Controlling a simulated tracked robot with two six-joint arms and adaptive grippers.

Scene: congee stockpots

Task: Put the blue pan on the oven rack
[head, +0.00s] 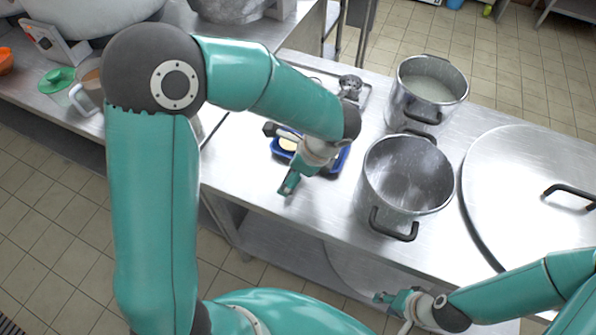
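A blue pan (343,160) with something pale in it lies on the steel table, left of the pots. My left forearm and gripper cover much of it from above. My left gripper (293,178) is over the pan's near side. One teal finger shows against the bare table; the other finger is hidden, so I cannot tell if it grips the pan. My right gripper (394,309) is low at the table's front side, away from the pan, with its fingers apart and nothing between them. I cannot make out an oven rack.
An empty steel pot (408,180) stands right of the pan, and a pot with pale liquid (428,90) stands behind it. A large round lid (535,190) covers the table's right part. A mug (90,88) stands on the left counter. Tiled floor shows around.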

